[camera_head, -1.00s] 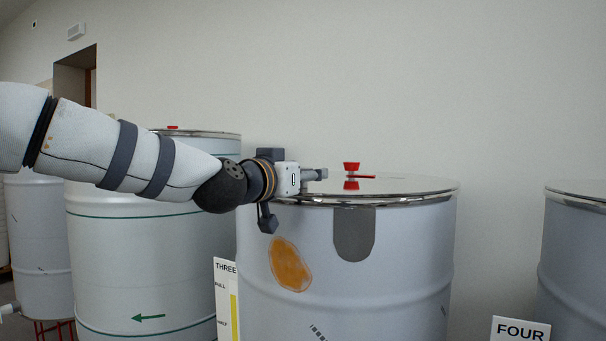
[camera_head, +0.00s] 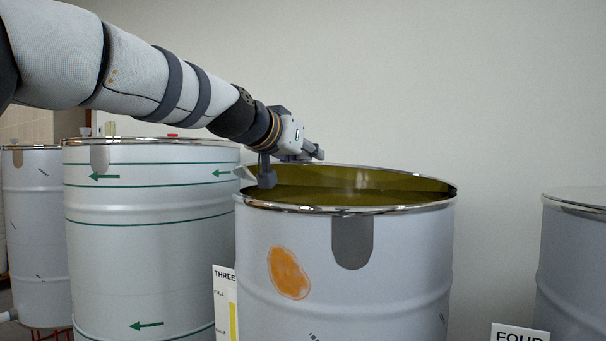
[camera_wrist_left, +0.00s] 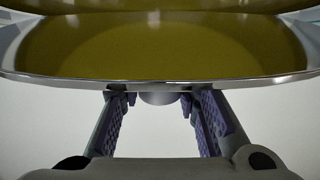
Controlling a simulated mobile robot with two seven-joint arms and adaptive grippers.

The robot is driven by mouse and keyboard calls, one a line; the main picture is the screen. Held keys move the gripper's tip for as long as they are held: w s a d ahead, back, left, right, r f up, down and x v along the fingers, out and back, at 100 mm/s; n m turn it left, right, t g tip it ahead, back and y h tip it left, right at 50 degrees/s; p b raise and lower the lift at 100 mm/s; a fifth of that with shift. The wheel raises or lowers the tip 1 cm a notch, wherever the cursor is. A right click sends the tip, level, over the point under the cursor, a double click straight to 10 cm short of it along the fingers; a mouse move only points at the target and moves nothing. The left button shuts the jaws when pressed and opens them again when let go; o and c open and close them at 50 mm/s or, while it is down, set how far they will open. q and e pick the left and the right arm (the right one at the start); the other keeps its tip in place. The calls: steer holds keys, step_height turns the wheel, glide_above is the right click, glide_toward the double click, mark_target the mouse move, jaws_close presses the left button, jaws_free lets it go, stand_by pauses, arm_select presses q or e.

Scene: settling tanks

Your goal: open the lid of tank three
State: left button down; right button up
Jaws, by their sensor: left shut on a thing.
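Tank three (camera_head: 345,290) stands in the middle of the head view, with olive liquid (camera_head: 340,195) showing inside its shiny round rim. I cannot make out its lid or the red handle in the head view. My left gripper (camera_head: 314,151) is above the back left of that rim. In the left wrist view, its ribbed fingers (camera_wrist_left: 159,101) flank a small grey rounded part (camera_wrist_left: 160,98) below a shiny curved rim (camera_wrist_left: 160,84) around an olive surface. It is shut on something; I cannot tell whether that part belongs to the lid. My right gripper is not in view.
A green-banded tank (camera_head: 150,235) stands to the left, with a smaller-looking tank (camera_head: 35,230) beyond it. Another tank (camera_head: 575,270) is at the right edge, near a FOUR sign (camera_head: 519,334). A THREE sign (camera_head: 224,300) stands before tank three. The space above the right side is clear.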

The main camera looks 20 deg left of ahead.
arm_select(q)
steer(key=shift+w+r+g, duration=0.5)
steer(key=shift+w+r, duration=0.2)
steer(key=shift+r, duration=0.25)
steer(key=shift+d+r+g, duration=0.1)
steer(key=shift+r+g, duration=0.3)
steer(key=shift+r, duration=0.2)
steer(key=c, duration=1.2)
jaws_free()
steer(key=shift+c, duration=0.2)
